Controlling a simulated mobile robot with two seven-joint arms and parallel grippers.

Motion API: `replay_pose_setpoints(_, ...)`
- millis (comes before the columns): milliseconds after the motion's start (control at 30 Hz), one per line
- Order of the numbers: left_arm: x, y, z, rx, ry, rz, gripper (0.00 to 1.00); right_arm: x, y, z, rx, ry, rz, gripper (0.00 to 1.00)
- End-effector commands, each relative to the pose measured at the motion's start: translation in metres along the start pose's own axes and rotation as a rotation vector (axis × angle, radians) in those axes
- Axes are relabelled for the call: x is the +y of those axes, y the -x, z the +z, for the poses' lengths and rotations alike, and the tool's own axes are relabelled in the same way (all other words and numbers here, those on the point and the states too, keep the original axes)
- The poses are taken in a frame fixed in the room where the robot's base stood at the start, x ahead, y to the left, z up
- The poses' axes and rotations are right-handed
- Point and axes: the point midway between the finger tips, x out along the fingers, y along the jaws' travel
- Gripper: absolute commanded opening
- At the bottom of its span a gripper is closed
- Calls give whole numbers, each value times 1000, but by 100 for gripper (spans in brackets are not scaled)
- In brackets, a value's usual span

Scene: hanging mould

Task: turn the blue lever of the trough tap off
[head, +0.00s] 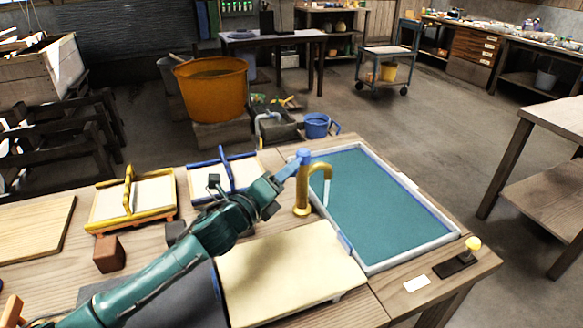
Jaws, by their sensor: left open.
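The trough tap (302,193) is a brass-yellow post with a hooked spout over the trough. Its blue lever (302,156) sits on top and points left, down toward my arm. A thin pale stream seems to fall from the spout. The trough (409,262) has a pale rim and is filled with teal liquid. My left gripper (282,177), on the teal arm, is open beside the left end of the lever. The fingers overlap the lever end, so I cannot tell whether they touch it. My right gripper is not in view.
A cream board (290,270) lies in front of the tap. A yellow-framed mould (130,198) and a blue-framed mould (225,175) lie at the left. A brown block (109,254) stands nearby. A yellow knob on a black base (473,244) is at the right corner.

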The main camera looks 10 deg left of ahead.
Motion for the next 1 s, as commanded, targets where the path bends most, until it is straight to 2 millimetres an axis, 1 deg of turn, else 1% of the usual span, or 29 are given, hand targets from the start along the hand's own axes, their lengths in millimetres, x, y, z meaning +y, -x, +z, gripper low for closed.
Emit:
replay_pose_setpoints(33, -2, -10, 1, -1, 1, -2, 49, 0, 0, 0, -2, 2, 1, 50)
replay_pose_setpoints(100, -1, -19, 0, -1, 1, -1, 49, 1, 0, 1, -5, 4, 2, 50)
replay_pose_setpoints(233, 0, -31, 0, 0, 1, 0, 49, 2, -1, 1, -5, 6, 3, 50)
replay_pose_setpoints(367, 0, -35, -1, 1, 1, 0, 49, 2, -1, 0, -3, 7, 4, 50)
replay_pose_setpoints(600, 0, -35, -1, 1, 1, 0, 49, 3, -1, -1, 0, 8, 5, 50)
replay_pose_setpoints(1000, 0, -35, 0, 0, 1, 1, 16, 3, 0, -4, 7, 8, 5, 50)
